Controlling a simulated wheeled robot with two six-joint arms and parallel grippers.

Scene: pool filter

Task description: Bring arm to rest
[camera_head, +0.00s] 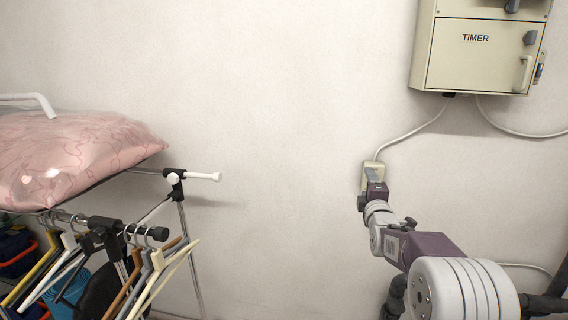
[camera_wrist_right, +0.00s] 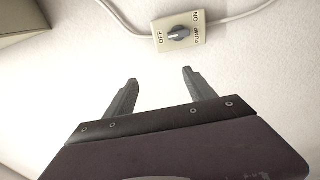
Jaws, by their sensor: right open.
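My right arm reaches in from the lower right of the head view. Its gripper (camera_head: 374,174) is in front of a small wall switch box (camera_head: 367,183) and partly covers it. In the right wrist view the right gripper (camera_wrist_right: 160,90) is open, with its two fingers apart and nothing between them. The switch box (camera_wrist_right: 180,32) shows beyond the fingertips, with a grey knob and the words OFF, ON and PUMP. A gap shows between fingertips and box in that picture. My left gripper is not in view.
A beige TIMER box (camera_head: 476,55) hangs on the wall at the upper right, with cables running down from it. A clothes rack (camera_head: 150,215) with several hangers stands at the left. A pink bag (camera_head: 75,155) lies on top. The middle wall is bare.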

